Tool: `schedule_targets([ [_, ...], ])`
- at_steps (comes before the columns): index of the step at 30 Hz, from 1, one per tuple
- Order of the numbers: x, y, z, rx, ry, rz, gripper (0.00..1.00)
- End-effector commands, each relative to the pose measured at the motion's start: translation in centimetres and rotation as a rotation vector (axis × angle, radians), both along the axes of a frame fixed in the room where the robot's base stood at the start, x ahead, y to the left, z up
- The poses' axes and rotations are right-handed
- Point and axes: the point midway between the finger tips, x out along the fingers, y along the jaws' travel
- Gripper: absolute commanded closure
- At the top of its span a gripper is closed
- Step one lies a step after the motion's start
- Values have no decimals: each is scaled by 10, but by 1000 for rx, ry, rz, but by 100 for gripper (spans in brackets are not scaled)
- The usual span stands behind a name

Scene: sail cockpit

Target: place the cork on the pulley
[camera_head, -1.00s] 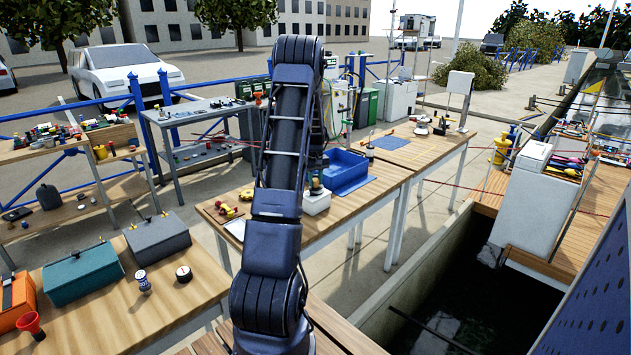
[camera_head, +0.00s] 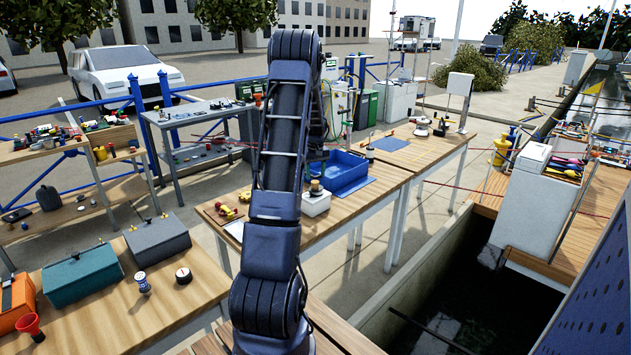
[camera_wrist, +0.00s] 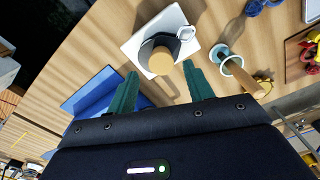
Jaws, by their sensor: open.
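The cork (camera_wrist: 159,62), a tan round piece seen end-on, sits on the dark pulley (camera_wrist: 181,47) in the wrist view. The pulley has a grey metal shackle and rests on a white block. My gripper (camera_wrist: 160,70) is open, its two green fingers on either side of the cork's near edge with gaps on both sides. Whether the cork is centred on the pulley is hard to tell.
The white block (camera_head: 317,205) stands on the wooden table, beside a blue tray (camera_head: 347,183). A brown tray (camera_wrist: 296,68) holds red and yellow items.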

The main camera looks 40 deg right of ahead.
Motion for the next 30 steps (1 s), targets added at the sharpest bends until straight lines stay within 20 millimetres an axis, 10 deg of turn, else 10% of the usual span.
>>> schedule_targets([
  [9,1,0,57,-1,-2,1,48],
  [22,3,6,81,-2,-3,5,48],
  [30,27,91,135,-40,-33,54,48],
])
